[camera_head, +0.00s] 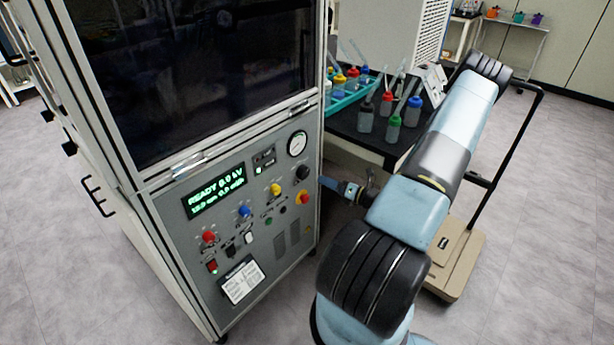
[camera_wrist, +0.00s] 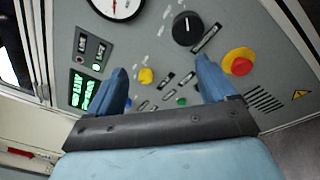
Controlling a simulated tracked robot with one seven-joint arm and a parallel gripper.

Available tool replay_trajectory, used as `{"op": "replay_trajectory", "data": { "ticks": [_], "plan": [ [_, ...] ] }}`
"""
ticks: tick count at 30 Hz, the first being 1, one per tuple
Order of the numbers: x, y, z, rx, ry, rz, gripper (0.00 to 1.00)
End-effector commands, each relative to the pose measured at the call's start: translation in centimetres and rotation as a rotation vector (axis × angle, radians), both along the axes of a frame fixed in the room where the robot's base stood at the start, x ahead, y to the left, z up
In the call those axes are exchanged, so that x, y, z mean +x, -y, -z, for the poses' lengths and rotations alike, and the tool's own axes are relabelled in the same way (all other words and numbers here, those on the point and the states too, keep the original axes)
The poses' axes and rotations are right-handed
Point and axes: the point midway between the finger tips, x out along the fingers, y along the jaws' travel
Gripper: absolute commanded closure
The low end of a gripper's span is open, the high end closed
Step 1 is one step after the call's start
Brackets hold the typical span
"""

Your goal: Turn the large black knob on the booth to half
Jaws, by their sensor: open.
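The large black knob (camera_head: 302,172) is on the right side of the booth's grey control panel (camera_head: 173,213), below the round gauge. In the wrist view the knob (camera_wrist: 187,28) is at the top, just beyond the right finger's tip, with pale scale marks to its left. My gripper (camera_wrist: 165,72) is open and empty, its two blue fingers pointing at the panel. The knob is beyond the fingertips and right of the middle between them, not held. In the head view my gripper (camera_head: 338,186) is just right of the panel, partly hidden by my arm.
A round gauge (camera_head: 297,144) is above the knob, and a red and yellow emergency button (camera_head: 304,198) is below it. Yellow (camera_head: 276,189), blue (camera_head: 243,211) and red (camera_head: 208,237) knobs are nearby. A black table (camera_head: 343,124) with bottles stands behind my arm, near a cart (camera_head: 458,262).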

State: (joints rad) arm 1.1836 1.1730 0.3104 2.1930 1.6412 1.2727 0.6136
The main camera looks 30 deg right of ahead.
Motion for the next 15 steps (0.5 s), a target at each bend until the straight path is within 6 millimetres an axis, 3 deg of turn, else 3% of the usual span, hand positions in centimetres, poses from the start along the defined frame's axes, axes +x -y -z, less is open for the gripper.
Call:
{"op": "replay_trajectory", "data": {
  "ticks": [6,11,15],
  "plan": [
    [-0.8,1.8,3.2,0.122,-0.037,0.133,0.16],
    [-0.6,2.0,3.8,0.146,-0.042,0.159,0.16],
    [0.6,1.5,3.8,0.147,-0.042,0.158,0.16]
  ]
}}
